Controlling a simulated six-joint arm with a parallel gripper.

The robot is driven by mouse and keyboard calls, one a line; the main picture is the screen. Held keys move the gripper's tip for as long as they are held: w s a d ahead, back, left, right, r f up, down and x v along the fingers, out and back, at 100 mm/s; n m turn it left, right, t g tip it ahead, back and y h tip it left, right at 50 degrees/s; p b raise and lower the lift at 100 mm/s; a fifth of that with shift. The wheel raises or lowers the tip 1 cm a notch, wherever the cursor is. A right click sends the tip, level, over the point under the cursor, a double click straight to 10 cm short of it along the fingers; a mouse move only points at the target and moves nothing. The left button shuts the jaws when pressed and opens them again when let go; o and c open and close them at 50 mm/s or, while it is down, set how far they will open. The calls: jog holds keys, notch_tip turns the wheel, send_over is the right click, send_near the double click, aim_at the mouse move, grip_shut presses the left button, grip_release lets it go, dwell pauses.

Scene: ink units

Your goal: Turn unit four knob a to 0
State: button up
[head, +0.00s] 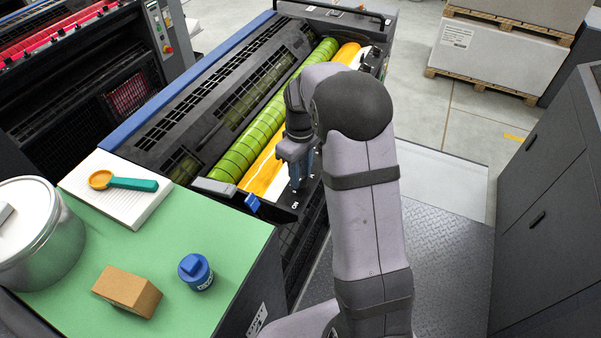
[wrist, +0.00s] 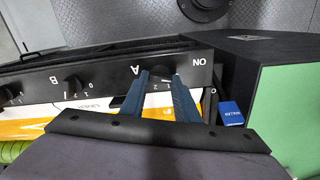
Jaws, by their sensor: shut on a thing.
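My gripper (wrist: 164,80) is shut on knob A (wrist: 161,71) in the wrist view, with its two blue fingers on either side of the dark round knob. In the head view my gripper (head: 298,180) reaches down at the near end of the ink unit (head: 200,118); the knob is hidden there. No unit number is readable.
A blue tab (wrist: 230,113) sits near the panel's end. A green-topped bench (head: 215,245) at the left holds a metal can (head: 62,250), a brown block (head: 127,291), a blue-capped jar (head: 196,271) and a spoon (head: 125,183). A dark cabinet (head: 555,180) stands right.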

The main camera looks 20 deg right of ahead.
jog(key=shift+w, duration=0.1)
jog(key=o, duration=1)
jog(key=shift+o, duration=0.2)
jog(key=shift+r, duration=0.1)
jog(key=shift+r+b, duration=1.15)
jog(key=shift+r, duration=2.5)
jog(key=s+a+f+m, duration=0.2)
jog(key=s, duration=0.5)
jog(key=s+a+f+m, duration=0.2)
jog(key=s+f, duration=0.1)
jog(key=s, duration=0.5)
jog(key=s+a+f+m, duration=0.2)
jog(key=s, duration=0.5)
jog(key=shift+s+f, duration=0.25)
